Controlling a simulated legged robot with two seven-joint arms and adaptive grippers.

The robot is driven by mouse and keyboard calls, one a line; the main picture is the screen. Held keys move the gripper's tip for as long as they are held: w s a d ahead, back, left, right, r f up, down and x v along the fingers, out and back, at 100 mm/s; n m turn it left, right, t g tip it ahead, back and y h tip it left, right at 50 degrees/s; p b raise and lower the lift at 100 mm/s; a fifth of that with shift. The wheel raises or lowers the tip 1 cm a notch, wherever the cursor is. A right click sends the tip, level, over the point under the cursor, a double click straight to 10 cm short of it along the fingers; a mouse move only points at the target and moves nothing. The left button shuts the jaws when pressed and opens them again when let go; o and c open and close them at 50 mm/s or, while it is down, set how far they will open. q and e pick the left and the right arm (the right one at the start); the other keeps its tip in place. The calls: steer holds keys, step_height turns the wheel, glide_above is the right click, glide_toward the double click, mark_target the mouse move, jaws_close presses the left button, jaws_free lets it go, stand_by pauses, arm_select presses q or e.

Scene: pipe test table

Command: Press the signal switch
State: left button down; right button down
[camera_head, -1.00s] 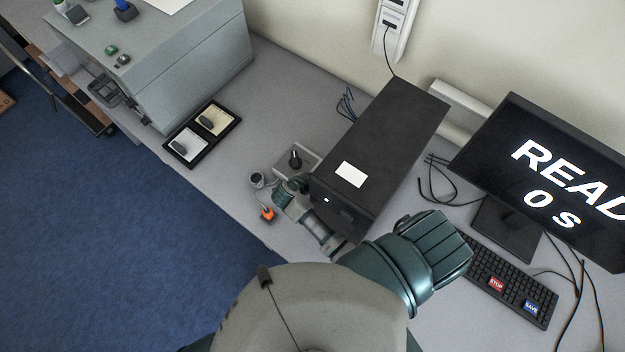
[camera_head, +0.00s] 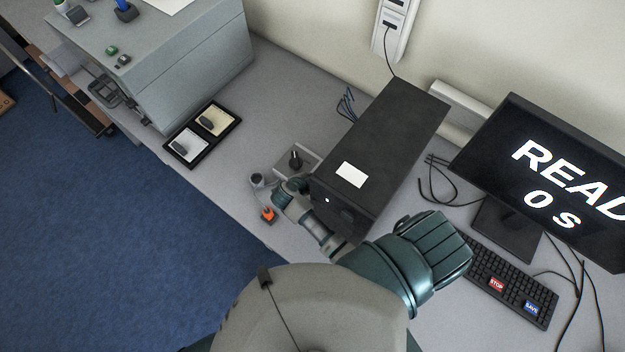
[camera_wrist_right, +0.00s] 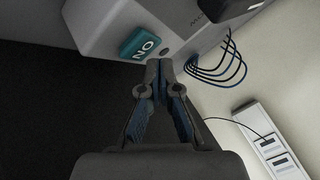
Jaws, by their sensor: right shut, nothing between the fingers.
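The signal switch shows in the right wrist view as a teal rocker (camera_wrist_right: 140,46) with white "ON" lettering, upside down in the picture, on a light grey box (camera_wrist_right: 100,22). My right gripper (camera_wrist_right: 160,65) is shut and empty. Its tips appear just below and right of the rocker; I cannot tell whether they touch it. In the head view my right arm reaches in from the bottom, and its wrist is beside the front of a black case (camera_head: 395,130). The fingertips cannot be made out there. My left gripper is not in view.
A small grey box with a black knob (camera_head: 295,158) stands beside the case. A monitor (camera_head: 560,170) reading "READ… 0 s" and a keyboard (camera_head: 505,280) are at right. A black two-part tray (camera_head: 203,133) lies left. Blue cables (camera_wrist_right: 220,65) hang near the switch box.

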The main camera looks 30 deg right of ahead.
steer(key=shift+a+f, duration=0.15)
steer(key=shift+a, duration=0.25)
steer(key=shift+a+f, duration=0.1)
steer(key=shift+a, duration=0.1)
steer(key=shift+d+f, duration=0.15)
steer(key=shift+d, duration=0.1)
steer(key=shift+a+f, duration=0.15)
steer(key=shift+f, duration=0.2)
stand_by(0.4)
steer(key=shift+s, duration=0.1)
steer(key=shift+d+r+p, duration=0.3)
steer(key=shift+r+p, duration=0.55)
steer(key=shift+p, duration=0.35)
